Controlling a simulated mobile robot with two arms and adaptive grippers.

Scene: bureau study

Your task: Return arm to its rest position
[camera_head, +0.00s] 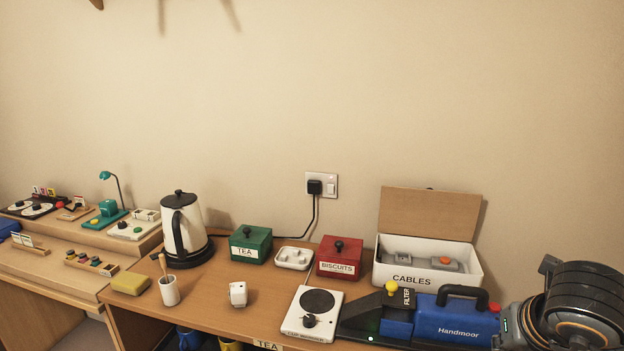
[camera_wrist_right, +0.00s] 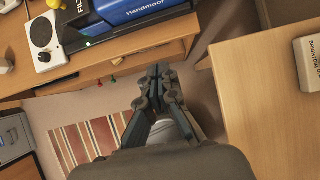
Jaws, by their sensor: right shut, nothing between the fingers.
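My right gripper (camera_wrist_right: 158,75) shows in the right wrist view, with its dark fingers together and nothing between them. It hangs over the gap between the wooden desk (camera_wrist_right: 123,71) and another wooden surface (camera_wrist_right: 265,110) at the right, apart from both. In the head view, a bulky dark part of my right arm (camera_head: 582,305) fills the bottom right corner, beside the blue Handmoor machine (camera_head: 455,319). I cannot make out the fingertips there. My left gripper is in neither view.
On the desk stand a kettle (camera_head: 184,228), a green TEA box (camera_head: 251,244), a red BISCUITS box (camera_head: 339,257), a hotplate (camera_head: 312,327) and an open CABLES box (camera_head: 429,276). A striped rug (camera_wrist_right: 90,143) lies on the floor below my right gripper.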

